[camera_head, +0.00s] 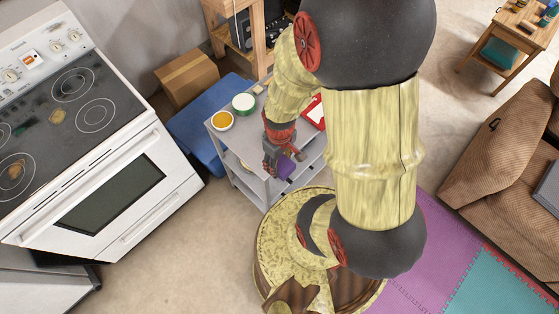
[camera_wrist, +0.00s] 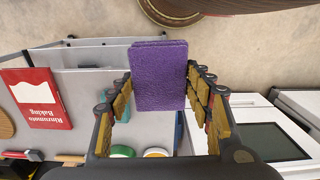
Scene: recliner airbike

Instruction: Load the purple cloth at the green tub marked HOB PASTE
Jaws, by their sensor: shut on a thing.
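My gripper (camera_head: 282,158) is shut on the purple cloth (camera_head: 286,169), a folded pad, and holds it over the grey cart (camera_head: 219,139). In the wrist view the cloth (camera_wrist: 158,78) fills the space between my two fingers. A green-rimmed tub with a white top (camera_head: 244,103) stands on the cart, up and left of my gripper. Its green side also shows at the bottom of the wrist view (camera_wrist: 122,151). Its lettering cannot be read. The cloth is apart from the tub.
A tub with an orange-yellow top (camera_head: 222,121) stands beside the green one. A red and white packet (camera_head: 314,111) lies on the cart's right side. The white stove (camera_head: 117,170) is at left. A round wooden table (camera_head: 262,262) stands below the cart.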

